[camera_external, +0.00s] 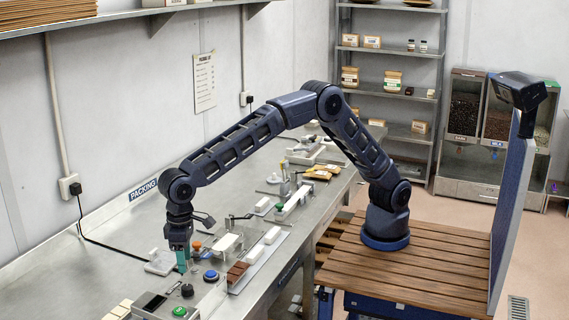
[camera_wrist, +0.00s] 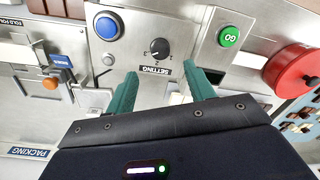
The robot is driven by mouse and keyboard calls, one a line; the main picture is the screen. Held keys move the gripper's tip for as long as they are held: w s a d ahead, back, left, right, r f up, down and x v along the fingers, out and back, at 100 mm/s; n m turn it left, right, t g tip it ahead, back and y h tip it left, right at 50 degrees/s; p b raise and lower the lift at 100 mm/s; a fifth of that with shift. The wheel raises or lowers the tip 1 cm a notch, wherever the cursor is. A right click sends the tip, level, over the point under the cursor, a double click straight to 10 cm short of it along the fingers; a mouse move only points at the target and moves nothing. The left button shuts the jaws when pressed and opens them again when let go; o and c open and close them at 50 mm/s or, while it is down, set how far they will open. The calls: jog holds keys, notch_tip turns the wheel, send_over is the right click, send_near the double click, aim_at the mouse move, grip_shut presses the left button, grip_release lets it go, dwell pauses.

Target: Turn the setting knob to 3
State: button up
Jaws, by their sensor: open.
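The setting knob (camera_wrist: 159,47) is a round black knob on a grey metal panel, above the label SETTING, which reads upside down in the wrist view. Small marks ring it; I cannot tell surely which number it points at. In the external view the knob (camera_external: 187,290) is a small dark disc on the panel at the bench's near end. My gripper (camera_wrist: 163,73) is open, its two green fingers apart and empty, with the knob just beyond the tips and between their lines. In the external view my gripper (camera_external: 181,262) points down beside the knob, apart from it.
A blue button (camera_wrist: 108,26) and a green GO button (camera_wrist: 229,37) flank the knob. A red round part (camera_wrist: 291,70) stands at the right of the wrist view. An orange knob (camera_wrist: 50,83) is at left. Brown bars (camera_external: 237,272) lie along the bench's front edge.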

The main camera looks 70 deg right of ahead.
aim_at(187, 287)
notch_tip(187, 287, up, 2)
jog(key=shift+r, duration=0.1)
dwell(0.4)
jog(key=f+n, duration=0.6)
jog(key=f, duration=0.1)
jog(key=f+n, duration=0.4)
jog(key=shift+a+h, duration=0.3)
dwell(0.4)
jog(key=c, duration=1)
